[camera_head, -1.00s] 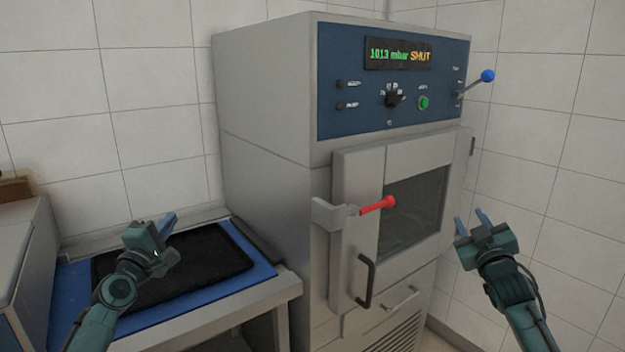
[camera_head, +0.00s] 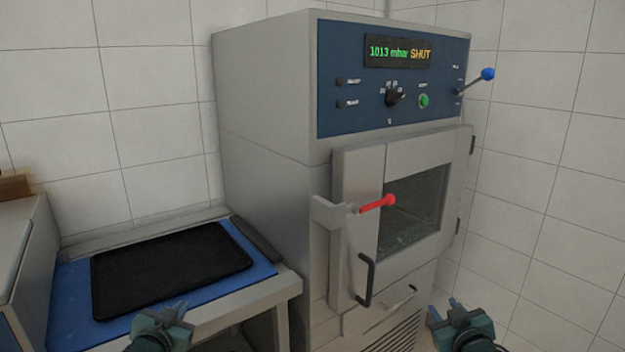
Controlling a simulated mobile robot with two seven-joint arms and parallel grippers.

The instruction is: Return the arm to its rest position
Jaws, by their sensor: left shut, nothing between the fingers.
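My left gripper (camera_head: 176,312) is low in the head view, in front of the bench edge. It is shut and holds nothing. My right gripper (camera_head: 443,309) is at the bottom right, below and in front of the oven (camera_head: 265,130). Its two blue fingers stand apart with nothing visible between them. Both grippers are clear of the oven. The oven door (camera_head: 357,240) is closed, with its red-knobbed latch handle (camera_head: 378,204) pointing right. The display (camera_head: 397,53) reads 1013 mbar SHUT.
A black tray (camera_head: 170,270) lies on a blue mat (camera_head: 68,300) on the bench left of the oven. A blue-knobbed lever (camera_head: 487,75) sticks out at the panel's right. A black door handle (camera_head: 368,282) projects forward. Tiled walls close off the back and right.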

